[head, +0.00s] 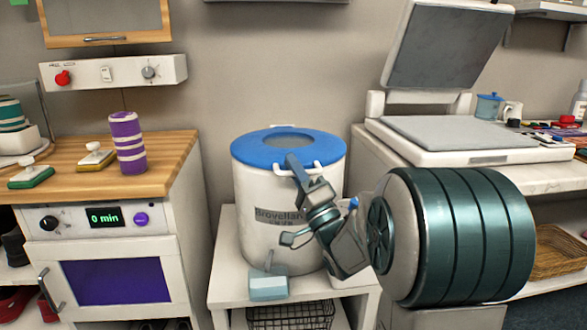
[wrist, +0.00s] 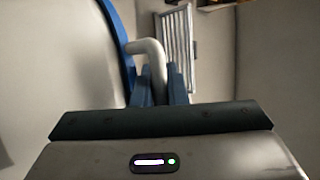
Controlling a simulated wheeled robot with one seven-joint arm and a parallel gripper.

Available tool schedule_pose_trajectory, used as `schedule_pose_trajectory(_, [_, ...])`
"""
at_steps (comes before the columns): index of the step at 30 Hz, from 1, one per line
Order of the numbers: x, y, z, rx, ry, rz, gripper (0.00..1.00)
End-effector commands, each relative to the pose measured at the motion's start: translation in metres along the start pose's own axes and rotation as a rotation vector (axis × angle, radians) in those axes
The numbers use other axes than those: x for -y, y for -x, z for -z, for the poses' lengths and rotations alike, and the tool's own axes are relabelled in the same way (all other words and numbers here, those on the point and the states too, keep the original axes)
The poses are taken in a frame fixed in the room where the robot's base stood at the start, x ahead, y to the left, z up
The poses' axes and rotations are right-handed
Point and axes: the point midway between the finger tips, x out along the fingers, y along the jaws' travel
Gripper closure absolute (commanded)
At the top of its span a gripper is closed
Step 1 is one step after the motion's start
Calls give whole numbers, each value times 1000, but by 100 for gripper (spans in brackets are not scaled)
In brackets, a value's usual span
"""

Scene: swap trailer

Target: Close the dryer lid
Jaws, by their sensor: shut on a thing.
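The dryer (head: 270,215) is a white drum marked "Brovellan" on a small white stand. Its blue lid (head: 250,150), with a grey round window, lies roughly flat over the top; I cannot tell whether it is fully seated. A white handle (head: 316,165) sticks out at the lid's front edge. My gripper (head: 292,162) reaches up to the handle from the front right and is shut on it. In the wrist view the handle (wrist: 148,48) bends down between my blue fingers (wrist: 160,88), beside the lid's blue rim (wrist: 117,35).
A wooden counter (head: 170,160) with a purple striped canister (head: 128,145) stands left.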

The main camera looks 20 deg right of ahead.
Motion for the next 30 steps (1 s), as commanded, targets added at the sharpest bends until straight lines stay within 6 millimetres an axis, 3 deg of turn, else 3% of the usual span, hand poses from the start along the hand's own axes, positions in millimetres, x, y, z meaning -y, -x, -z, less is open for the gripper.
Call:
schedule_pose_trajectory(3, [2,2,-2,5,-2,5,100])
schedule_pose_trajectory(4, [2,2,-2,5,-2,5,82])
schedule_pose_trajectory(5, [2,2,-2,5,-3,5,78])
schedule_pose_trajectory(19, [-1,7,-3,5,-3,3,78])
schedule_pose_trajectory(23, [-2,23,-3,3,-1,3,78])
schedule_pose_trajectory(30, [-4,70,-2,0,2,3,78])
